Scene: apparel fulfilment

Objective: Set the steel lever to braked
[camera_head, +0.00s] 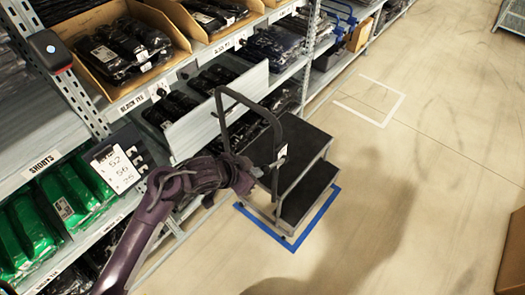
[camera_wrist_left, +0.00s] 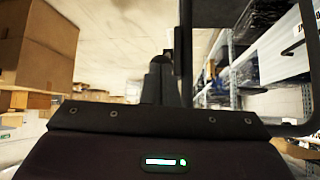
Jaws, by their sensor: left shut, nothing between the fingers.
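A step stool (camera_head: 300,165) with two black treads and a tall dark hoop handle (camera_head: 222,108) stands by the shelving. A small pale piece (camera_head: 282,153) shows on its handle post; I cannot tell whether it is the steel lever or a label. My left gripper (camera_head: 262,171) is shut and empty, close beside the stool's near side post; I cannot tell if it touches. In the left wrist view, the shut fingers (camera_wrist_left: 160,80) are beside a dark upright post (camera_wrist_left: 186,50) of the handle. The lever's setting cannot be read. My right gripper is out of view.
Shelving with cartons and bagged clothes (camera_head: 125,50) runs along the left, with a card holder (camera_head: 115,168) near my arm. A blue floor outline (camera_head: 310,232) surrounds the stool's foot.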

